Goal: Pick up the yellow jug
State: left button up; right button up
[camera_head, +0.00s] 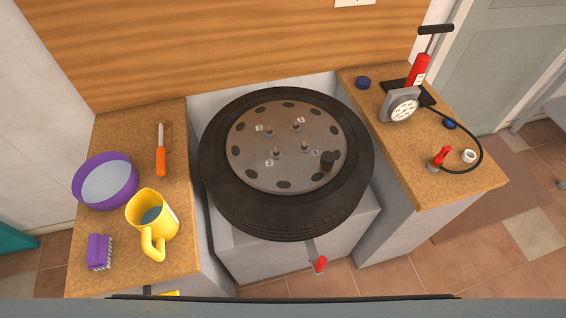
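The yellow jug (167,213) stands upright on the left wooden counter, near its right edge. Its handle points toward the front, and its open top shows a bluish-grey inside. Neither of my grippers shows in the head view. A small yellow and black piece shows at the bottom edge below the left counter, mostly cut off, and I cannot tell what it is.
A purple bowl (84,187), purple brush (99,252) and orange-handled screwdriver (161,160) surround the jug on the left counter (125,140). A large tire (225,205) lies in the middle. A red pump (418,72) with a gauge (403,108) stands on the right counter (425,190).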

aim_at(147, 211)
jog(key=u, duration=1.4)
